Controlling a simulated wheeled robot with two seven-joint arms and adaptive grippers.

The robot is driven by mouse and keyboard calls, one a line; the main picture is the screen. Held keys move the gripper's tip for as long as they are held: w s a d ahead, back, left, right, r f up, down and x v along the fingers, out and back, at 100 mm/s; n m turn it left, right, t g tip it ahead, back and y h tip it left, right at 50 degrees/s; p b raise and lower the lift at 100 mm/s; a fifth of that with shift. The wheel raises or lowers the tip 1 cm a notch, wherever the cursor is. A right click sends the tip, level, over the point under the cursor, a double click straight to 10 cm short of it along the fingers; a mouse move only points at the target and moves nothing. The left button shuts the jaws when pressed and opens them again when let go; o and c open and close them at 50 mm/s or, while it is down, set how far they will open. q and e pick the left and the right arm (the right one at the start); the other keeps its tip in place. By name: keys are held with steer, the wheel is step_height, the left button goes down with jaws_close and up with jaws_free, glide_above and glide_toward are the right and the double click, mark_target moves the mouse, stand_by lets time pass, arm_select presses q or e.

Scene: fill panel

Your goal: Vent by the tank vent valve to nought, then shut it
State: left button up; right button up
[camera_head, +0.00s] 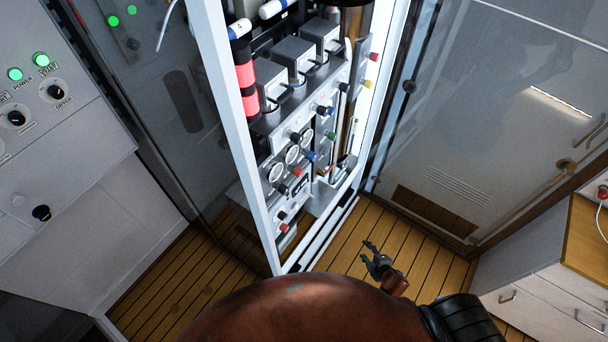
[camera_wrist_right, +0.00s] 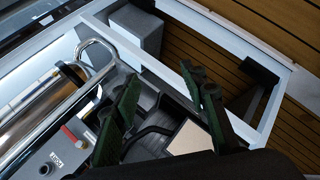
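The fill panel (camera_head: 300,150) stands in a white-framed cabinet and carries round gauges (camera_head: 276,172) and several small knobs in red, blue, green and black. I cannot tell which knob is the tank vent valve, and the gauge readings are too small to read. My right gripper (camera_head: 369,252) is in front of the cabinet's lower right, over the floor, apart from the panel. In the right wrist view, its two dark green fingers (camera_wrist_right: 160,75) are spread with nothing held between them. A red knob (camera_wrist_right: 68,133) beside a small label plate shows at lower left there. My left gripper is not in view.
The white cabinet frame (camera_head: 236,130) edges the panel opening. A glass door (camera_head: 480,110) stands at right. A grey control console (camera_head: 60,110) with green lamps is at left. Drawers (camera_head: 540,300) stand at lower right. Bare plank floor (camera_head: 330,250) lies before the cabinet.

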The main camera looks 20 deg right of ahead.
steer(key=w+a+r+n+t+y, duration=0.1)
steer(key=w+r+n+t, duration=0.1)
steer(key=w+r+n, duration=0.5)
steer(key=n+t+y+b, duration=0.35)
steer(key=n+y, duration=0.65)
steer(key=n, duration=1.3)
glide_toward(301, 174)
steer(key=x, duration=0.3)
steer(key=shift+m+g, duration=0.3)
steer(key=shift+g, duration=0.15)
steer(key=x, duration=0.5)
steer(key=shift+w+d+r+p, duration=0.15)
steer(key=shift+w+r+p, duration=0.05)
steer(key=shift+r+p, duration=0.15)
steer(key=shift+w+a+f, duration=0.1)
steer(key=shift+w+a, duration=0.3)
steer(key=shift+w, duration=0.15)
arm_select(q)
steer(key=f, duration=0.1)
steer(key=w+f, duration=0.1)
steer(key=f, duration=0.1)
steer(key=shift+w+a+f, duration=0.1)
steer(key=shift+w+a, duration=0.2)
arm_select(e)
steer(key=shift+a, duration=0.1)
steer(key=shift+c, duration=0.2)
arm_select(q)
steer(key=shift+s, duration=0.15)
arm_select(e)
jaws_close()
